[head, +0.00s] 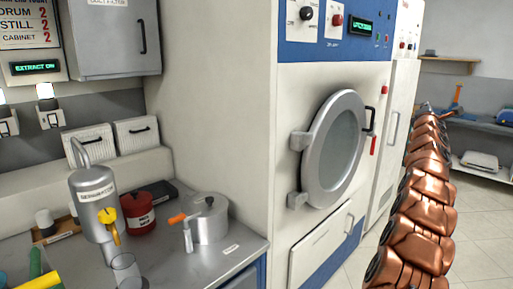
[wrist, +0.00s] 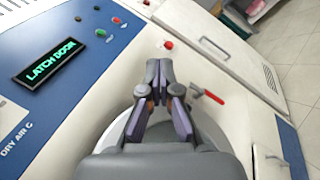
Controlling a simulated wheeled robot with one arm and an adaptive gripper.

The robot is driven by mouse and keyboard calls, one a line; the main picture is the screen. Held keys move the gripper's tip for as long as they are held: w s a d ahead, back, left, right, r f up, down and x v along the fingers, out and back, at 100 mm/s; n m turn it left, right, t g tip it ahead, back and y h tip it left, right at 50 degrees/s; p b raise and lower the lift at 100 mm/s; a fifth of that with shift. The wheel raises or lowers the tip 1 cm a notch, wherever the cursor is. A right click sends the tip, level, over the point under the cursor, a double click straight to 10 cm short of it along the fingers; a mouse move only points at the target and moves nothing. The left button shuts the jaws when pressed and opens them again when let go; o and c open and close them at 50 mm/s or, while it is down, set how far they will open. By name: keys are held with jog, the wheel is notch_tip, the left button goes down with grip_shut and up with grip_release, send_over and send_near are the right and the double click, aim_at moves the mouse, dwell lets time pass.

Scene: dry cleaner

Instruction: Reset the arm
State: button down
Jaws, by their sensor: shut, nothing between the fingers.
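My gripper (wrist: 165,95) shows in the wrist view with its dark fingers together and nothing between them. It is in front of the dry-cleaning machine, over the round door (wrist: 215,128), which it partly hides. My copper-coloured arm rises at the right of the head view, and the gripper itself cannot be made out there. The machine's round door (head: 333,150) looks closed in the head view, with a dark handle (head: 370,120) and a red lever (head: 373,146) at its right. A green display (wrist: 48,62) in the wrist view reads "LATCH DOOR".
A metal counter (head: 240,250) at the left holds a steel pot (head: 207,222), a red can (head: 138,214) and a metal canister (head: 92,197). A grey cabinet (head: 110,40) hangs above. Shelves (head: 480,125) stand at the far right, with open tiled floor (head: 480,215) before them.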

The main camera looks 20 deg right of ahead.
jog(key=w+a+f+m+g+y+p, duration=0.1)
jog(key=w+a+f+m+y, duration=0.15)
jog(key=a, duration=0.65)
jog(key=w+a+f+m+g+y+p, duration=0.1)
jog(key=a+f+m+y, duration=0.15)
jog(key=a, duration=0.75)
jog(key=s+a+f+m+g+y+p, duration=0.1)
jog(key=s+a+f+m+g+y, duration=0.15)
jog(key=s+a, duration=0.45)
jog(key=s+a+f+m+g+y, duration=0.15)
jog(key=a+f, duration=0.25)
jog(key=a, duration=0.7)
jog(key=s+a+f+m+g+y+p, duration=0.1)
jog(key=s+a+f+y, duration=0.3)
jog(key=a, duration=0.5)
jog(key=s+a+f+m+g, duration=0.2)
jog(key=s+a, duration=0.3)
jog(key=s, duration=0.8)
jog(key=s+a+f+m+g+y+p, duration=0.1)
jog(key=s+a+f+g, duration=0.3)
jog(key=s, duration=1)
jog(key=s+a+f+m+g+p, duration=0.1)
jog(key=s+a+f, duration=0.4)
jog(key=s, duration=0.9)
jog(key=a+m+g, duration=0.1)
jog(key=a+g, duration=0.1)
jog(key=shift+s+a+f+m+y, duration=0.15)
jog(key=shift+s+a+m+y, duration=0.05)
jog(key=shift+a+m+y, duration=0.1)
jog(key=shift+w+d, duration=0.1)
